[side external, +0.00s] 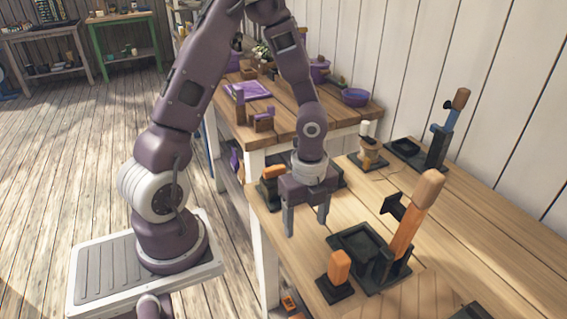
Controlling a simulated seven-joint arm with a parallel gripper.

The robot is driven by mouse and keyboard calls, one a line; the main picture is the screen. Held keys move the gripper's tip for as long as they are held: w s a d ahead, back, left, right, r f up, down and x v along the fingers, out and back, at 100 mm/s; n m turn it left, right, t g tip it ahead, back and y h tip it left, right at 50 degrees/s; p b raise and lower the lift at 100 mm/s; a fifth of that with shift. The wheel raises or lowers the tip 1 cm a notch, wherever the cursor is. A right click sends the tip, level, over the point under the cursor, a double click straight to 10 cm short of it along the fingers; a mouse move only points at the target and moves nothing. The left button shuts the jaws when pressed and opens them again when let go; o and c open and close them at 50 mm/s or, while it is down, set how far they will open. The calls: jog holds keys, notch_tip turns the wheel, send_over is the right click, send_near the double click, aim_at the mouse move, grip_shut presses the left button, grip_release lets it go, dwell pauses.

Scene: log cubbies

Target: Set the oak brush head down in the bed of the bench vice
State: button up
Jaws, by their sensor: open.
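My gripper (306,217) points down with its fingers apart and nothing between them, above the front left of the near wooden bench. To its lower right is a black device with a shallow square bed (357,242) and a tall orange-brown lever (414,218), perhaps the bench vice. The bed looks empty. An orange block (340,268) stands upright on a small black base in front of it. A pale wood piece (367,152) sits on a stand farther back. I cannot tell which piece is the oak brush head.
A second black tray (404,147) with a blue, brown-topped lever (445,122) stands at the back right. An orange piece on a black base (271,177) is behind my gripper. A farther table holds purple items, including a bowl (355,97).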

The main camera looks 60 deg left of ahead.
jog(key=s+r+n+t+y, duration=0.1)
jog(key=s+r+n, duration=0.1)
jog(key=r+n, duration=0.3)
jog(key=s+r+n+t+y, duration=0.1)
jog(key=s+r+n, duration=0.2)
jog(key=r, duration=0.8)
jog(key=shift+s+r+n+t, duration=0.2)
jog(key=shift+r+n+t, duration=0.1)
jog(key=shift+n, duration=1)
jog(key=s+d+r+n+t+h, duration=0.2)
jog(key=s+d+r+n+t, duration=0.1)
jog(key=s+r+n, duration=0.3)
jog(key=shift+s+d+n, duration=0.55)
jog(key=shift+n, duration=0.15)
